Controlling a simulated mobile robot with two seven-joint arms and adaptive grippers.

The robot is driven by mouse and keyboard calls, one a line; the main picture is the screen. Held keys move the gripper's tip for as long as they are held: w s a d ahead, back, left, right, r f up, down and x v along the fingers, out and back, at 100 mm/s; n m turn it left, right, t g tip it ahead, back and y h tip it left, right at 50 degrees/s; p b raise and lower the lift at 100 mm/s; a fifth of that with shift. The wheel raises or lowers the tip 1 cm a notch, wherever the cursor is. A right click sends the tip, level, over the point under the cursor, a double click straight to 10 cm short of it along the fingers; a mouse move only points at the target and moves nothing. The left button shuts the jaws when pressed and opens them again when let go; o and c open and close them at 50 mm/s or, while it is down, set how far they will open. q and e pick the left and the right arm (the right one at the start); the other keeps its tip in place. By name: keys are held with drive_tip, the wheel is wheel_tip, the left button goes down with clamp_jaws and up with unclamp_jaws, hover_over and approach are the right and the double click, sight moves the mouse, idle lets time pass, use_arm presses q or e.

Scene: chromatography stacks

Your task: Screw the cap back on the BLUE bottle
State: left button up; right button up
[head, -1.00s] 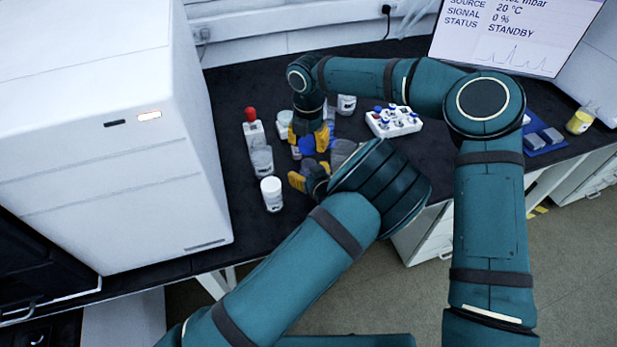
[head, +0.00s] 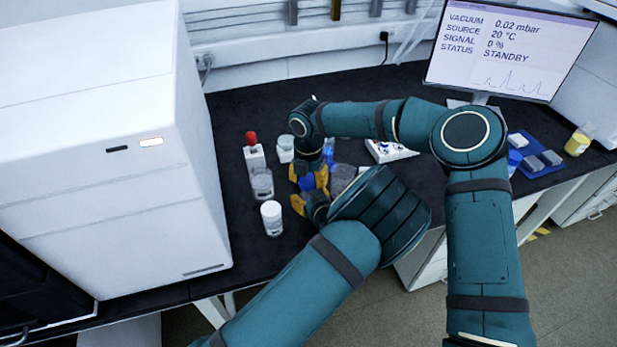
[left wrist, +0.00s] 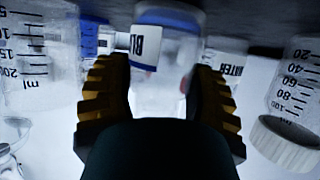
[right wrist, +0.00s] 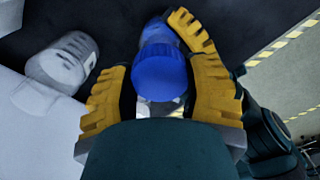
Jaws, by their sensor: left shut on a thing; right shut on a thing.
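My left gripper (head: 308,204) is shut on the BLUE bottle (left wrist: 165,75), a clear bottle with a white label cut off at "BL" and a blue band, between its yellow fingers in the left wrist view. My right gripper (head: 308,178) is shut on a blue cap (right wrist: 160,72), which also shows in the head view (head: 307,184). The cap is close above the left gripper, around the bottle's top. Whether it sits on the neck or is threaded is hidden by the fingers.
A white-capped jar (head: 272,218), a beaker (head: 262,184) and a red-topped bottle (head: 253,155) stand close left. Another beaker (head: 343,174) is close right. A white rack (head: 388,151) is behind. A large white instrument (head: 100,150) bounds the left.

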drive_tip(key=shift+f, duration=0.9)
drive_tip(key=shift+f, duration=0.55)
drive_tip(key=o, duration=0.9)
drive_tip(key=shift+r, duration=2.3)
